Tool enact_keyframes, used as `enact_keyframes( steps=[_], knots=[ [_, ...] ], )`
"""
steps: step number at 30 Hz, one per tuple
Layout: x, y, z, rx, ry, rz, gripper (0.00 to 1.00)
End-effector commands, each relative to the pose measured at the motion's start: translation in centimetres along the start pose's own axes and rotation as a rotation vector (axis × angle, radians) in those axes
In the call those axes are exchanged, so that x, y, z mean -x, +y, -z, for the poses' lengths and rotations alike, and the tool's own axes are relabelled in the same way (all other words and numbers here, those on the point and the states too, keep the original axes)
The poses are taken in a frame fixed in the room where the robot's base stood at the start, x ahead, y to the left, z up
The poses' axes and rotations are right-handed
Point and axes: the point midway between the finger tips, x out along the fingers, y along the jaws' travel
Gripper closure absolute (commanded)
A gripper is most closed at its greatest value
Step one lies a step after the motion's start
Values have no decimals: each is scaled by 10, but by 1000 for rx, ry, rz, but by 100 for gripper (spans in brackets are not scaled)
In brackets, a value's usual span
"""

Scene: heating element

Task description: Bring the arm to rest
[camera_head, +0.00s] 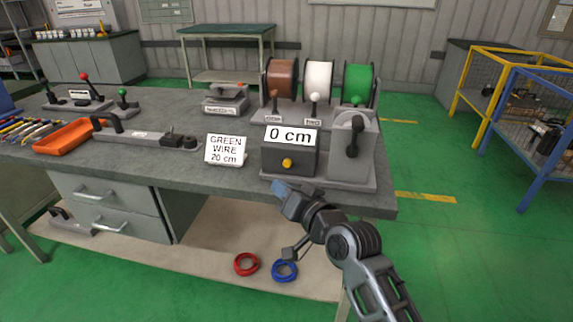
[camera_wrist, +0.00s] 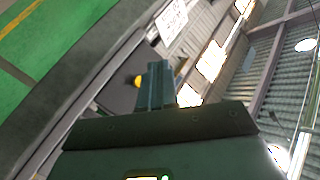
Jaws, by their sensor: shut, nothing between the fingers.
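My gripper (camera_head: 279,190) is at the front edge of the grey workbench, just below the wire-measuring machine (camera_head: 288,160). Its arm reaches in from the lower right. In the wrist view my gripper (camera_wrist: 155,68) shows its fingers together, with nothing between them. The machine's yellow button (camera_head: 287,162) lies beyond the fingers and also shows in the wrist view (camera_wrist: 138,81). The machine's display (camera_head: 290,136) reads "0 cm".
A card (camera_head: 225,150) reading "GREEN WIRE 20 cm" stands left of the machine. Brown, white and green spools (camera_head: 358,84) stand behind it. An orange tray (camera_head: 68,136) is at the left. Red (camera_head: 246,264) and blue coils (camera_head: 284,270) lie below.

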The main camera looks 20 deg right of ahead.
Motion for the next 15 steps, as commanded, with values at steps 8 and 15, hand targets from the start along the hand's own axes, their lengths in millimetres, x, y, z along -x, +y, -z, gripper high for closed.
enact_keyframes(
  steps=[8,15],
  knots=[
    [2,1,-2,1,-1,-3,100],
    [57,22,-48,48,-1,-54,100]
  ],
)
